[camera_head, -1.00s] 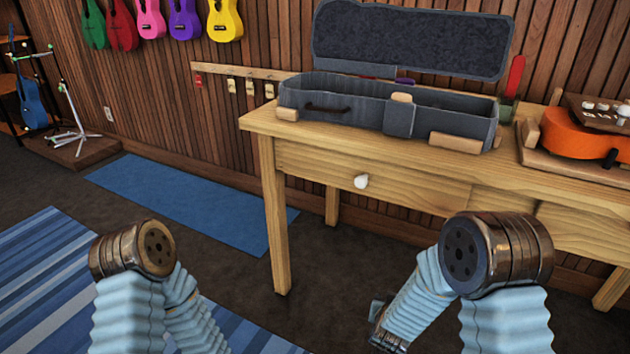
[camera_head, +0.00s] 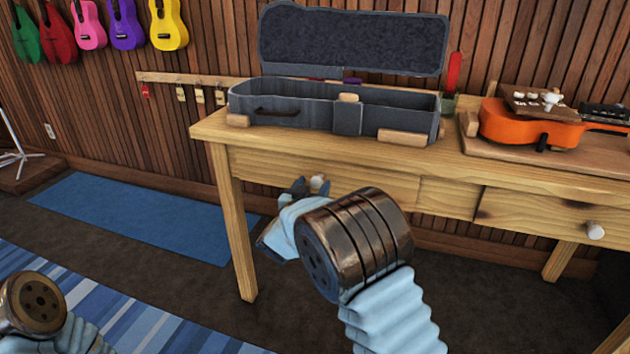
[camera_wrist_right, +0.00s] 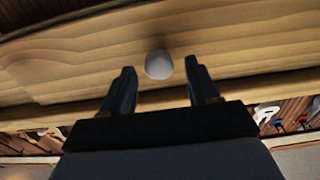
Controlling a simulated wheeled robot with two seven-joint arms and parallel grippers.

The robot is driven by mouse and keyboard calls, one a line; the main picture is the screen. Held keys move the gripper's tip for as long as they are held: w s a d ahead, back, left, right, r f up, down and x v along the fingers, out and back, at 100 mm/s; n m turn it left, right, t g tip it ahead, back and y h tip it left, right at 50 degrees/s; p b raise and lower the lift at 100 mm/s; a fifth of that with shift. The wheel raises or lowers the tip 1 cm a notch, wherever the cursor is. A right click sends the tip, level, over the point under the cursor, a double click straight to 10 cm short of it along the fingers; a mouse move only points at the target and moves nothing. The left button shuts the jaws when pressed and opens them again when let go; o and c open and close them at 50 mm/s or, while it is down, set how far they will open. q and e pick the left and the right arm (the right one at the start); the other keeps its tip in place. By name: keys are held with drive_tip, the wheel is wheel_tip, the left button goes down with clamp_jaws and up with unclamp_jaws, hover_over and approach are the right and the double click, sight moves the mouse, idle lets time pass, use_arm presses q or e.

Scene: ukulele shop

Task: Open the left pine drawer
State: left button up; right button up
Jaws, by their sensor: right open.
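The left pine drawer (camera_head: 370,183) is in the table's front, under the open case, and looks shut. Its round white knob (camera_head: 318,182) is partly hidden behind my right gripper (camera_head: 308,186) in the head view. In the right wrist view the knob (camera_wrist_right: 158,65) shows between and just beyond the fingertips of my right gripper (camera_wrist_right: 159,80). The gripper is open and faces the drawer front. I cannot tell whether a finger touches the knob. Of my left arm only a joint and sleeve show at the lower left; its gripper is not in view.
An open grey case (camera_head: 335,110) sits on the pine table (camera_head: 210,128) above the drawer. An orange ukulele (camera_head: 525,126) lies on a board at the right. A second drawer (camera_head: 545,218) with a white knob is further right.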

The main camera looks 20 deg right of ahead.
sight(315, 183)
drive_tip(key=shift+x, duration=1.55)
drive_tip(key=shift+s, duration=0.1)
clamp_jaws()
